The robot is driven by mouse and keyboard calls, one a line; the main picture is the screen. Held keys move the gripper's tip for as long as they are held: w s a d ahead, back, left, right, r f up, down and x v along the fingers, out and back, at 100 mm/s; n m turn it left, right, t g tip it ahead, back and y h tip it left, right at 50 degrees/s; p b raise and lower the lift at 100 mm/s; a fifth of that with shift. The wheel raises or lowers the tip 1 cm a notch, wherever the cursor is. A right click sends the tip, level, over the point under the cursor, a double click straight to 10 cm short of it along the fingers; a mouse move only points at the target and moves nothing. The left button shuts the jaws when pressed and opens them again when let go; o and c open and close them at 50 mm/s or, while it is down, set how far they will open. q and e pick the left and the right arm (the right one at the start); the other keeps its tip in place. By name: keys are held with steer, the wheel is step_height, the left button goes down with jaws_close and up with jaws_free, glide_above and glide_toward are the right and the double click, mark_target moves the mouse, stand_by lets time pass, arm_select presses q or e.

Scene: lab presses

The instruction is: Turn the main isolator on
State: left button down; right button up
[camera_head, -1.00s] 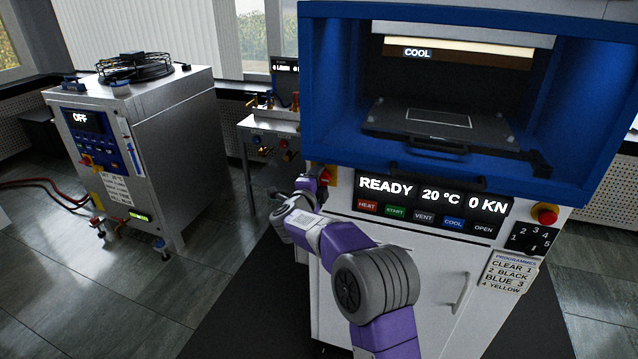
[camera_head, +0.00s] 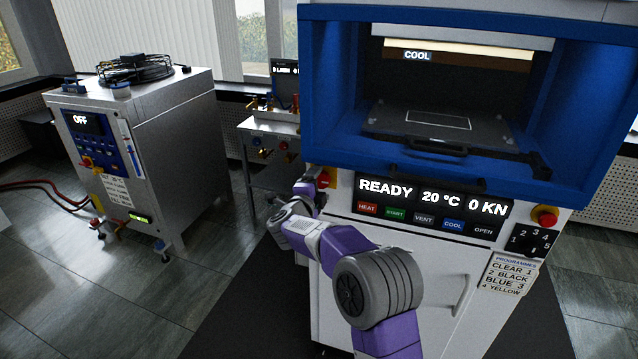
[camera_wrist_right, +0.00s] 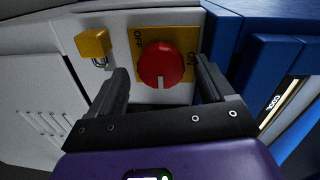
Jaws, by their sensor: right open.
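The main isolator is a red rotary knob (camera_wrist_right: 158,64) on a yellow plate (camera_wrist_right: 188,40) on the press's side. In the right wrist view the plate reads OFF at upper left and ON at right; a white mark shows at the knob's lower edge, in line with neither word. My right gripper (camera_wrist_right: 162,80) is open, one finger on each side of the knob; I cannot tell whether they touch it. In the head view the isolator plate (camera_head: 332,178) is partly hidden by my right gripper (camera_head: 322,181). My left gripper is out of view.
A yellow padlock-like piece (camera_wrist_right: 93,45) is beside the isolator. The press front has a lit display (camera_head: 432,197) reading READY, buttons below, and a red stop button (camera_head: 545,216). A chiller cabinet (camera_head: 180,130) showing OFF stands left, with open floor between.

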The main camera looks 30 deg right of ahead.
steer(key=v, duration=0.6)
steer(key=shift+p, duration=0.35)
steer(key=shift+a, duration=0.15)
steer(key=a+f+n+t+y+p, duration=0.1)
steer(key=a+f+n+y, duration=0.25)
steer(key=f, duration=0.45)
steer(key=a+f+n+y+p, duration=0.1)
steer(key=a+f+n+y, duration=0.1)
steer(key=f+n, duration=0.4)
steer(key=s+a+f+n+g+y+p, duration=0.1)
steer(key=s+a+f+n+g+y, duration=0.2)
steer(key=f, duration=0.5)
steer(key=s+a+f+n+y, duration=0.3)
steer(key=s+a+f, duration=0.2)
steer(key=f, duration=0.4)
steer(key=s+a+f+n+g+y, duration=0.2)
steer(key=s+a+f+g, duration=0.1)
steer(key=s, duration=0.5)
steer(key=s+a+f+n+g+y+p, duration=0.1)
steer(key=s+a+f+n+g, duration=0.1)
steer(key=s, duration=0.7)
steer(key=s+a+f+n+g+y+p, duration=0.1)
steer(key=s+a+f+n+g+y, duration=0.1)
steer(key=s+a, duration=0.4)
steer(key=s+f+n+g, duration=0.1)
steer(key=s+f+n, duration=0.1)
steer(key=s, duration=0.1)
steer(key=shift+f+g+y, duration=0.3)
steer(key=shift+y, duration=0.05)
steer(key=shift+s, duration=0.15)
